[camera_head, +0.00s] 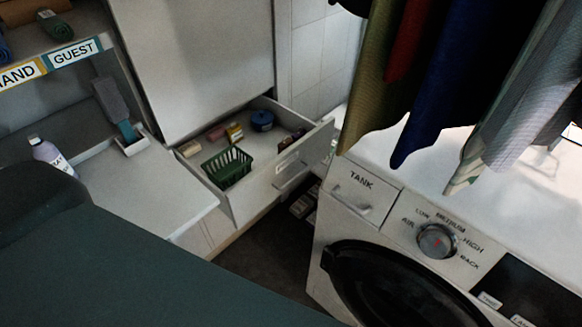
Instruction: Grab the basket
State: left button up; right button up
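A small dark green basket (228,167) with slatted sides sits in the open drawer (255,185), near its front left corner. It looks upright, and I cannot see anything inside it. Neither of my grippers is visible. A large dark teal surface fills the lower left and hides what is under it.
The drawer also holds a blue round tin (262,120), a yellow box (235,132) and small rolls. A white counter (145,185) with a bottle (52,155) is left. A washing machine (400,245) stands right, under hanging clothes (440,75). Dark floor shows between.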

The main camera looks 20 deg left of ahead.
aim_at(228, 168)
jog(key=u, duration=1.3)
